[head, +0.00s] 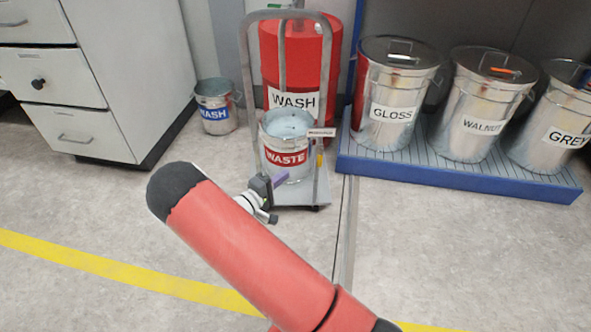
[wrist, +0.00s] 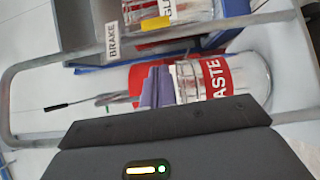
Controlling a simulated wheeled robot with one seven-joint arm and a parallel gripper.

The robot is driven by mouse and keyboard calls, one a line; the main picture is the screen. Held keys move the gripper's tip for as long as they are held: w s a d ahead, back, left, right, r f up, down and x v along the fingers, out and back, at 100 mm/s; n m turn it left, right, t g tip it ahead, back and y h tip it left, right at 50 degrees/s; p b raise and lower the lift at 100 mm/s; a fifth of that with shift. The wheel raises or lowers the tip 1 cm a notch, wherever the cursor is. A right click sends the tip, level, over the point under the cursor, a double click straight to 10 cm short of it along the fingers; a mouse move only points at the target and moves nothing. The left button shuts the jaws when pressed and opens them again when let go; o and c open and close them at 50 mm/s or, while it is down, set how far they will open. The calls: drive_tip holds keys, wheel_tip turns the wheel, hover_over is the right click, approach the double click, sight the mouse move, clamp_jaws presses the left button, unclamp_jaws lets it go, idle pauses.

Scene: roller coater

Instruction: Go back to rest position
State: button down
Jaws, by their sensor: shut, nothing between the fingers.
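My gripper (head: 282,178) is at the end of my red arm, low in front of the trolley in the head view. Its purple fingers are shut with nothing between them. They also show in the wrist view (wrist: 156,86), in front of the bucket labelled WASTE (wrist: 240,75). In the head view the WASTE bucket (head: 287,128) stands upright on the trolley, just behind and above the fingers. I cannot tell whether the fingers touch it. My forearm hides the floor in front of the trolley.
The grey trolley (head: 247,70) stands before a red WASH drum (head: 290,55). A small WASH bucket (head: 217,115) is on the floor left. GLOSS (head: 385,130), WALNUT (head: 470,142) and GREY (head: 545,155) bins stand on a blue platform (head: 400,172). Drawers (head: 75,95) are far left. Front floor is free.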

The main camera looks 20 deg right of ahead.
drive_tip(key=shift+v, duration=1.55)
drive_tip(key=s+d+r+m+g+y+p, duration=0.1)
drive_tip(key=s+d+r+m+g+y, duration=0.25)
drive_tip(key=s+r+g, duration=0.35)
drive_tip(key=s+d+r+m+g+y+p, duration=0.1)
drive_tip(key=s+d+r+m+g+y, duration=0.2)
drive_tip(key=s+r, duration=0.45)
drive_tip(key=s+a+r+t+y+p, duration=0.3)
drive_tip(key=s+r+t+y, duration=0.3)
drive_tip(key=s+r, duration=0.9)
drive_tip(key=r+y, duration=0.2)
drive_tip(key=y, duration=0.1)
drive_tip(key=shift+s+a, duration=0.4)
